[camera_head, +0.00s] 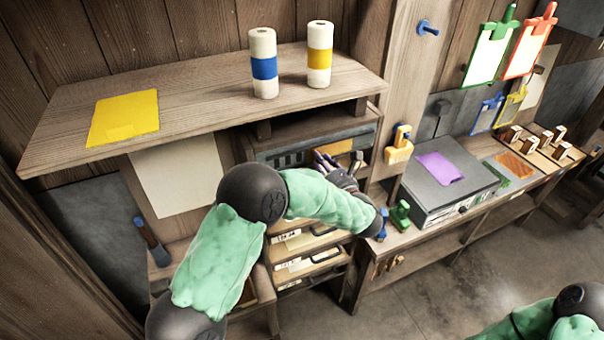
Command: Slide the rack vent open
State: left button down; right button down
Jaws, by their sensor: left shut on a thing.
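The rack vent (288,159) is a dark slotted strip across the upper front of the wooden rack, under the shelf. My left arm reaches over from the lower left, and my left gripper (328,163) is at the right part of the vent. Its fingers are shut on the vent's slide, though the hand hides most of the contact. A wood-coloured piece (335,147) shows just above the fingers. How far the vent is open cannot be told. My right gripper is out of view; only part of my right arm shows at the lower right.
A shelf (215,90) with a blue-banded roll (263,68) and a yellow-banded roll (319,58) overhangs the rack. Labelled drawers (300,262) lie below my left forearm. A bench with a grey box (433,188) stands to the right.

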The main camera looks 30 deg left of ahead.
aim_at(329, 150)
pick_arm(q)
jog(key=w+d, duration=0.2)
jog(key=shift+w+d+f+b, duration=0.1)
jog(key=shift+w+d+b, duration=0.05)
jog(key=shift+w+b, duration=0.2)
jog(key=shift+d, duration=0.1)
jog(key=c, duration=1.1)
grip_release()
jog(key=shift+w, duration=0.1)
jog(key=shift+o, duration=0.6)
jog(key=shift+w+d, duration=0.15)
